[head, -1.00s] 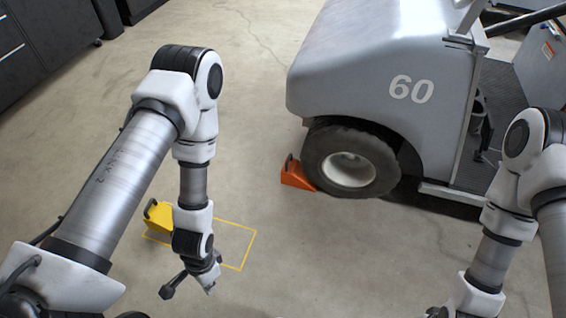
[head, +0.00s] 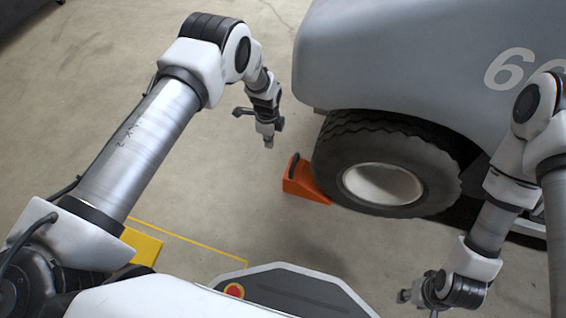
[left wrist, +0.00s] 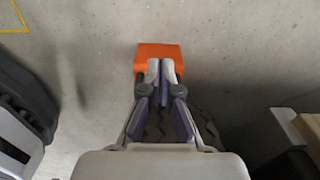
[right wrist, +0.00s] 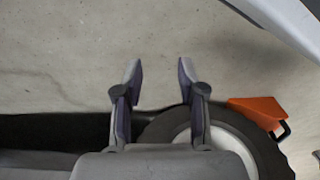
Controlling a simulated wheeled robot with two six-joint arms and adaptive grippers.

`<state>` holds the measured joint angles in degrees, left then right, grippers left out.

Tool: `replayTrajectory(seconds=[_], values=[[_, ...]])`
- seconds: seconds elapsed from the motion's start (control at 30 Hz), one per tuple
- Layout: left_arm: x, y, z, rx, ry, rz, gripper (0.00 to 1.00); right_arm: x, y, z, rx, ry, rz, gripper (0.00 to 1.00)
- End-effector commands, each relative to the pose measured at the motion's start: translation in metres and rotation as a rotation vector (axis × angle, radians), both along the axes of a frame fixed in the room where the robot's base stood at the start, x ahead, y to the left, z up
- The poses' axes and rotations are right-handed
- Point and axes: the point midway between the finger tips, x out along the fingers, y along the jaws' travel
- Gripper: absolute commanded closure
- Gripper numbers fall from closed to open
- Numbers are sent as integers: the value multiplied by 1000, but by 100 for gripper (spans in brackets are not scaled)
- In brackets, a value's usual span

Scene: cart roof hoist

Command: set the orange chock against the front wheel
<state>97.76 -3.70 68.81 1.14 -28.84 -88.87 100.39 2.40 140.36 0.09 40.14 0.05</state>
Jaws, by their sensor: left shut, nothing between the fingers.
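The orange chock (head: 304,184), a wedge with a black handle, sits on the floor at the left side of the front wheel (head: 385,165). Its thin end meets the tyre's lower edge; I cannot tell if it presses firmly. My left gripper (head: 268,144) is shut and empty, above the floor just behind and left of the chock. In the left wrist view its fingertips (left wrist: 160,68) overlap the chock (left wrist: 158,50) without holding it. My right gripper (head: 420,304) is apart from the chock, low in front of the wheel. In the right wrist view its fingers (right wrist: 160,72) are open and empty.
The grey cart body (head: 400,60) overhangs the wheel. Floor left of the orange chock is clear.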

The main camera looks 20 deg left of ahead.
Motion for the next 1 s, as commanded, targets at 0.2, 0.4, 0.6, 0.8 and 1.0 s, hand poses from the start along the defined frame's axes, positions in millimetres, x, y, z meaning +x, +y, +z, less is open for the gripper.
replayTrajectory(seconds=[0.2,0.4,0.6,0.8,1.0], values=[[-1,-6,-47,1,0,-10,100,-1,0,-44,0,1,-1,60],[-2,-5,-58,1,3,-8,100,0,0,-49,0,-1,-1,60],[-3,-5,-95,1,3,-8,100,1,-1,-72,0,-3,-5,60],[-2,-5,-140,1,2,-8,100,3,-1,-101,-1,-10,-9,60],[-3,-31,-151,1,0,-11,100,11,-2,-124,-5,-32,3,60]])
